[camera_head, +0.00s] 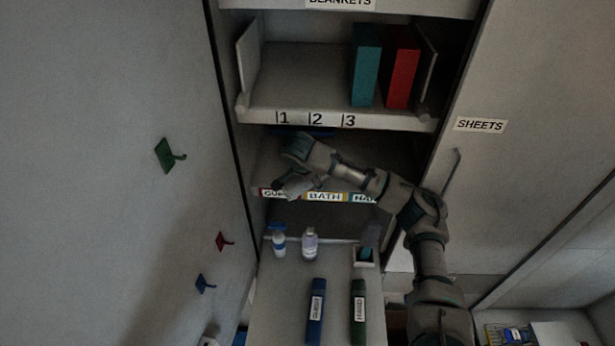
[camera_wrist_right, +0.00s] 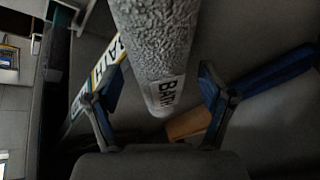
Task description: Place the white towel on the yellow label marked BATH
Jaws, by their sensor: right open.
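The white towel (camera_wrist_right: 158,45) is a light, fuzzy roll with a BATH tag on its near end. In the right wrist view it lies between the two spread fingers of my right gripper (camera_wrist_right: 154,88), with gaps on both sides. The yellow BATH label (camera_head: 324,196) is on the shelf's front edge, between the GUEST and HAND labels; it also shows left of the towel in the wrist view (camera_wrist_right: 107,62). In the head view my right gripper (camera_head: 292,186) is at the shelf opening, near the GUEST label. I cannot make out the towel there. My left gripper is not in view.
An upper shelf (camera_head: 340,116) holds teal and red boxes. A blue item (camera_wrist_right: 270,76) lies right of the towel. Wall hooks (camera_head: 168,155) are at left.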

